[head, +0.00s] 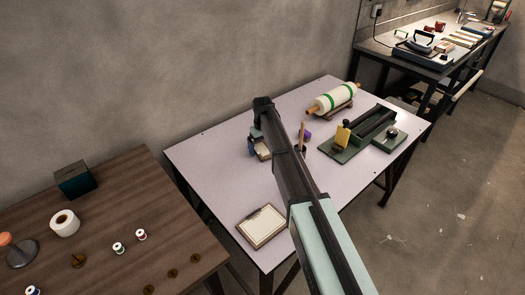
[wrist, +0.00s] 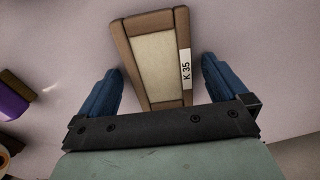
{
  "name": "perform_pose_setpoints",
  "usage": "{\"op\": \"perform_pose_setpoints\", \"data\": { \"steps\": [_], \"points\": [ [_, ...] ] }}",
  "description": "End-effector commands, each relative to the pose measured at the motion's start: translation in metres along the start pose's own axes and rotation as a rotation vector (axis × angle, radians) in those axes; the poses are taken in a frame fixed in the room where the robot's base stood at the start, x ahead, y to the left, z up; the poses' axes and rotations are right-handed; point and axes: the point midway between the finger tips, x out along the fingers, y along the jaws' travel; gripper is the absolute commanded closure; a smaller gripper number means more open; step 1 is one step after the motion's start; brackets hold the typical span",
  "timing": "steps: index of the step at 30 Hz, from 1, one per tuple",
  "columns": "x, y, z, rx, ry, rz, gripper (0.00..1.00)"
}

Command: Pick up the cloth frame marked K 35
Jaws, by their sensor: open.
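The cloth frame marked K 35 (wrist: 153,57) has a brown wooden border, a cream cloth panel and a white label on its right side in the wrist view. In the head view a small part of this frame (head: 264,153) shows beside my gripper, and my arm hides the rest. My gripper (wrist: 161,68) is open, with one blue finger on each side of the frame and gaps between the fingers and its edges. In the head view my gripper (head: 254,148) is over the middle of the pale table.
Another framed cloth (head: 262,226) lies near the pale table's (head: 215,165) front edge. A purple object (head: 305,134), a green-based press (head: 352,141) and a roller with green bands (head: 334,99) stand to the right. The table's left part is clear.

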Motion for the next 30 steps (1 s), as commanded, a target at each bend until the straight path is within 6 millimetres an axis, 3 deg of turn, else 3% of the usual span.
{"op": "perform_pose_setpoints", "data": {
  "steps": [3, 20, 30],
  "points": [
    [-0.0003, 0.0001, 0.0, 0.0, 0.0, 0.0, 0.02],
    [-0.0005, 0.0001, 0.0, 0.0, 0.0, 0.0, 0.56],
    [-0.0061, 0.0001, -0.0003, 0.0, 0.001, 0.0, 0.57]
  ]
}}
